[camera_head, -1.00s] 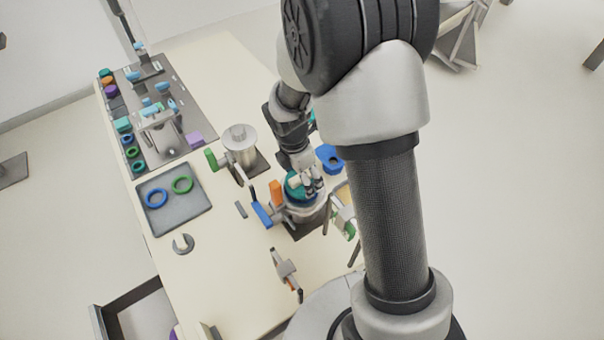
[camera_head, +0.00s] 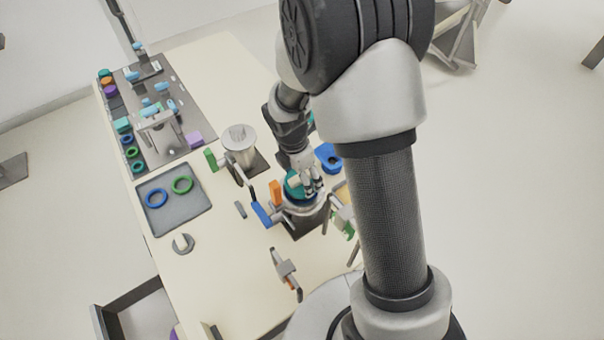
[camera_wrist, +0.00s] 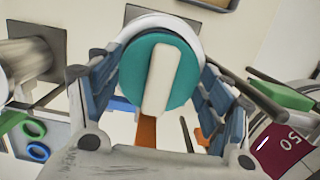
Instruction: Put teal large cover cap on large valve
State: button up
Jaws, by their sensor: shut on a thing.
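The teal large cover cap (camera_wrist: 184,72) is a teal disc with a cream bar handle across it in the wrist view. My gripper (camera_wrist: 160,95) is shut on it, with a blue-padded finger on each side. In the head view the cap (camera_head: 291,187) is at the top of the large valve (camera_head: 301,209), a grey round body with a blue and an orange handle. My gripper (camera_head: 308,182) is over it and hides part of the cap. The pale rim of the valve (camera_wrist: 152,20) shows behind the cap in the wrist view. I cannot tell whether the cap is fully seated.
A second grey valve (camera_head: 240,146) stands to the left behind. A blue cap (camera_head: 329,157) lies right of my gripper. A grey tray (camera_head: 178,215) holds a blue and a green ring. A parts board fills the far left.

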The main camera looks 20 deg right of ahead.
jog(key=shift+f+b, duration=0.5)
jog(key=shift+f, duration=0.3)
jog(key=shift+r+p, duration=0.2)
jog(key=shift+p, duration=0.3)
dwell(0.9)
jog(key=shift+f, duration=0.45)
dwell(1.1)
jog(key=o, duration=1)
jog(key=shift+o, duration=0.6)
jog(key=shift+r, duration=0.1)
jog(key=shift+r+p, duration=3.1)
jog(key=shift+r, duration=0.1)
